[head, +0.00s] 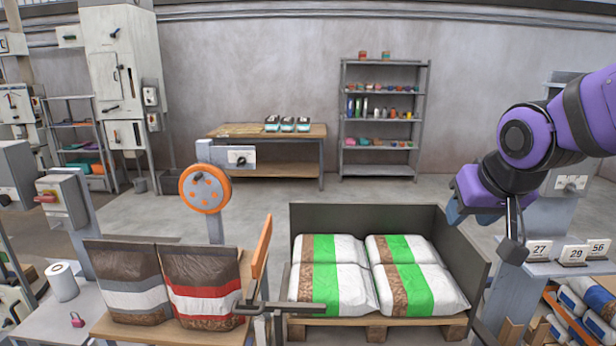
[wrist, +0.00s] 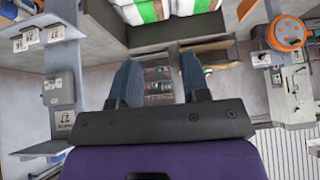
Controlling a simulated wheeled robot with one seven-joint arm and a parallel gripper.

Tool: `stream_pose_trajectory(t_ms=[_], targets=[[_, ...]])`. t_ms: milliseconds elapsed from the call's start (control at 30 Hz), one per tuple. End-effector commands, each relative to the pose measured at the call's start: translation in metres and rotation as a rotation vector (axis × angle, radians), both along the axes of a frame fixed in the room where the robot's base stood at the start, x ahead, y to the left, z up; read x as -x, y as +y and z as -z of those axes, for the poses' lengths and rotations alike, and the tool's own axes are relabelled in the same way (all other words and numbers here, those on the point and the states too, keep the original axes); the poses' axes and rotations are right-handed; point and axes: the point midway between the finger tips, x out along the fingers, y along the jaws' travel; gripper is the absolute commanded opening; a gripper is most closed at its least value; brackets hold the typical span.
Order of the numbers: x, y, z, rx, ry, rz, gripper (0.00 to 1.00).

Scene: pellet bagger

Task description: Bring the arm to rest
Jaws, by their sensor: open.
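My purple arm (head: 530,140) is bent at the right of the head view, raised in the air. My gripper (head: 462,210) hangs above the right side of the pallet bay, clear of the bags. In the wrist view my gripper (wrist: 161,80) shows two blue fingers standing apart, with nothing between them. One finger is mostly hidden in the head view.
Several white, green and brown bags (head: 330,283) lie on a pallet (head: 375,333) inside dark panels (head: 366,217). Two brown bags (head: 203,287) stand on a wooden table left. Number cards (head: 575,254) stand on a shelf at right, near my arm.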

Motion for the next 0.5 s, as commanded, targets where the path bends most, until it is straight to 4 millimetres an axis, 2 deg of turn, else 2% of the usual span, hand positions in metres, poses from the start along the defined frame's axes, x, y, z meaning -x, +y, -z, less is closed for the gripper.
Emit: stream_pose_trajectory(t_ms=[100, 300, 500], targets=[[0.039, -0.016, -0.015, 0.017, 0.025, 0.007, 0.42], [0.1, -0.036, -0.028, 0.027, 0.083, 0.002, 0.42], [0.138, -0.044, -0.03, 0.024, 0.12, -0.012, 0.42]])
